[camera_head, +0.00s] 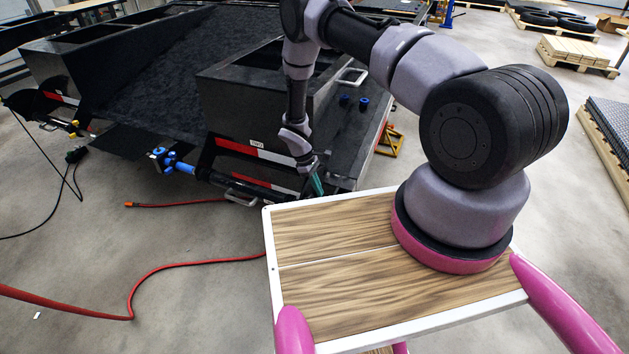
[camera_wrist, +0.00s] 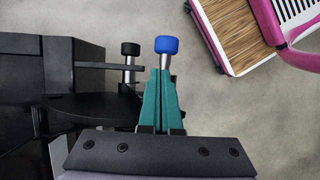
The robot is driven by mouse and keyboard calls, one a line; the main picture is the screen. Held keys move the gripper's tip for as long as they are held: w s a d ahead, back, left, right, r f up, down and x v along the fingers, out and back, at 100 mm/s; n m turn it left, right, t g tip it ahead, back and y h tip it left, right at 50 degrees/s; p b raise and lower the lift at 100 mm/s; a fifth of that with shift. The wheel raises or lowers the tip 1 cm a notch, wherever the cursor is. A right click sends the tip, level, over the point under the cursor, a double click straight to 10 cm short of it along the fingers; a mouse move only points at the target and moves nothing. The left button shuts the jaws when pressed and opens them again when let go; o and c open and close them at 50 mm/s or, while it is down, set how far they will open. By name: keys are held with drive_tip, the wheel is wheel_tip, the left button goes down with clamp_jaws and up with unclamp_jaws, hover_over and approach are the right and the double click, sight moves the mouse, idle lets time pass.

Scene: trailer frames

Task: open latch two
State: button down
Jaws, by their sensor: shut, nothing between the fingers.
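My gripper (camera_head: 317,184) has teal fingers and reaches down at the near right corner of the black trailer frame (camera_head: 215,95). In the wrist view my gripper (camera_wrist: 162,72) is shut, its fingertips pointing at a blue-capped latch knob (camera_wrist: 166,45). The tips overlap its metal shaft in the picture; I cannot tell whether they touch. A black-capped knob (camera_wrist: 130,48) stands just left of it, on a bracket beside the frame. In the head view these knobs are not discernible near my gripper. A small white label (camera_head: 257,142) sits on the red-and-white strip; its lettering is hard to read.
Other blue latch parts show at the left (camera_head: 178,164) and on the frame's far side (camera_head: 363,103). A red hose (camera_head: 150,276) lies on the floor. Pallets stand at the right. Floor left of my wooden-topped base is mostly clear.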

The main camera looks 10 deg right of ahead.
drive_tip(key=shift+x, duration=1.35)
drive_tip(key=shift+s+d, duration=0.65)
drive_tip(key=shift+d, duration=0.15)
drive_tip(key=shift+s+d, duration=0.6)
drive_tip(key=shift+d, duration=0.25)
